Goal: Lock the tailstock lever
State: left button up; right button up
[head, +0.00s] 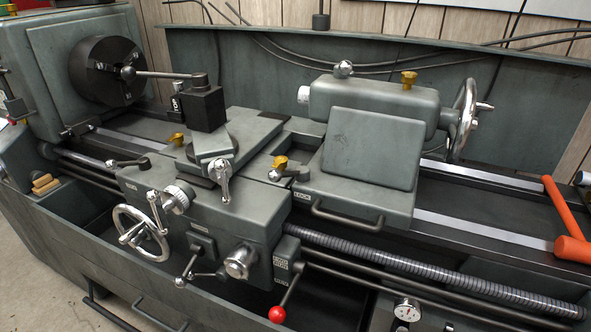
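The tailstock (372,110) is a grey-green block on the right half of the lathe bed. A short chrome lever (343,69) with a rounded end sits on top of it, beside a yellow knob (409,79). Another short lever (290,174) with a chrome ball end and a yellow part is low at its left front corner. Neither of my grippers is in view.
The chuck (103,71), tool post (200,106) and carriage with its handwheel (140,233) stand left of the tailstock. A red-knobbed lever (278,313) sticks out in front. An orange mallet (572,247) lies on the bed's right end.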

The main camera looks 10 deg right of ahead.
aim_at(302, 174)
jog(key=i+j+z, duration=0.15)
jog(key=j, duration=0.45)
jog(key=j+z, duration=0.15)
jog(key=j, duration=0.5)
jog(key=i+j+z, duration=0.15)
jog(key=j, duration=0.5)
jog(key=i+j+z, duration=0.1)
jog(key=j, duration=0.25)
jog(key=j+z, duration=0.1)
jog(key=j, duration=0.3)
jog(key=i+j+z, duration=0.1)
jog(key=j, duration=0.25)
jog(key=i+j+z, duration=0.1)
jog(key=i+j, duration=0.15)
jog(key=j, duration=0.15)
jog(key=j+z, duration=0.2)
jog(key=k+l, duration=0.15)
jog(key=i+u, duration=0.2)
